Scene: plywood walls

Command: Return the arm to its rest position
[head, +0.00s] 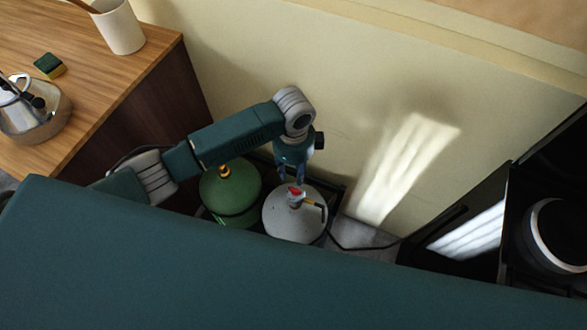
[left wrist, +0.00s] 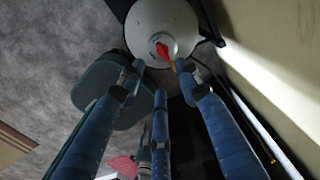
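My left arm reaches over the gas cylinders in the head view. My left gripper (head: 291,176) points down just above a white gas cylinder (head: 285,222) with a red valve knob (head: 296,191). In the left wrist view the blue fingers of my left gripper (left wrist: 160,72) are spread apart with nothing held between them. The red knob (left wrist: 162,49) on the white cylinder (left wrist: 150,15) shows just beyond the fingertips. I cannot tell whether a fingertip touches the knob. My right gripper is not in view.
A green gas cylinder (head: 226,200) stands left of the white one, partly under my arm. A wooden counter (head: 105,75) is at the left with a kettle (head: 30,108), sponge (head: 49,65) and white pot (head: 118,27). A pale wall (head: 390,75) stands close behind. A black stove with a pot (head: 556,235) is at the right.

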